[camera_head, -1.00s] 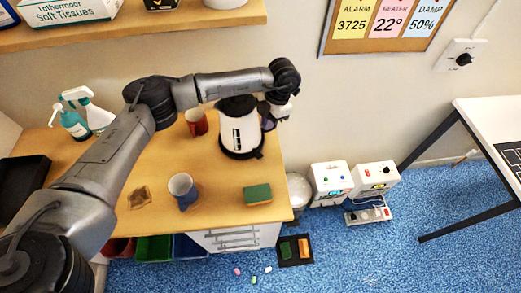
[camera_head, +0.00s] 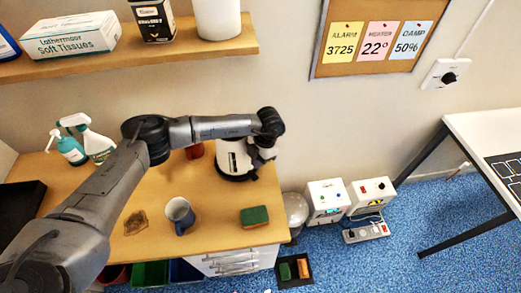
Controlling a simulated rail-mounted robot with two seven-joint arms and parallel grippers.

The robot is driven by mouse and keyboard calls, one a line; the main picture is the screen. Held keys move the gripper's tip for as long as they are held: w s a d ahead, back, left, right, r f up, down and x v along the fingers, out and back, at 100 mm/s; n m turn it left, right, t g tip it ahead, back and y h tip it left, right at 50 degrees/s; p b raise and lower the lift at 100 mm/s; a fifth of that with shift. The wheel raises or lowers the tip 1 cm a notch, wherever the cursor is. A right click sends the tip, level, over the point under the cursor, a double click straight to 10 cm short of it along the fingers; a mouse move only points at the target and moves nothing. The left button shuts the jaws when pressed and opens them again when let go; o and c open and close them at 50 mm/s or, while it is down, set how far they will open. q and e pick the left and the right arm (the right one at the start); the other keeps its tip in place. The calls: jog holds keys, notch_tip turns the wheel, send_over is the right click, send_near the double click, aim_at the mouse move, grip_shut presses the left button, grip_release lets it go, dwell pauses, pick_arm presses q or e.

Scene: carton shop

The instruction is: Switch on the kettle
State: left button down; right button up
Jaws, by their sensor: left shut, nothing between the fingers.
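The white kettle with a black base (camera_head: 232,163) stands upright near the back right of the wooden counter. My left arm reaches across from the left, and its wrist hides the kettle's top. My left gripper (camera_head: 262,160) is shut and empty, pointing down at the kettle's right side. I cannot tell whether it touches the kettle. The kettle's switch cannot be made out. My right gripper is not in view.
A red mug (camera_head: 195,151) stands left of the kettle, partly behind my arm. A shelf (camera_head: 130,55) hangs above. Two white boxes (camera_head: 326,200) stand right of the counter.

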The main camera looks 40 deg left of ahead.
aim_at(255, 178)
pick_arm(q)
jog(key=x, duration=0.3)
jog(key=p+x, duration=0.1)
jog(key=x, duration=0.1)
jog(key=shift+w+d+f, duration=0.1)
jog(key=shift+w, duration=0.25)
jog(key=shift+f, duration=0.8)
jog(key=shift+f+b, duration=0.6)
jog(key=shift+f, duration=0.15)
jog(key=shift+d+r, duration=0.1)
jog(key=shift+r, duration=0.15)
jog(key=shift+r+p, duration=0.65)
jog(key=shift+p, duration=0.05)
jog(key=shift+r, duration=0.1)
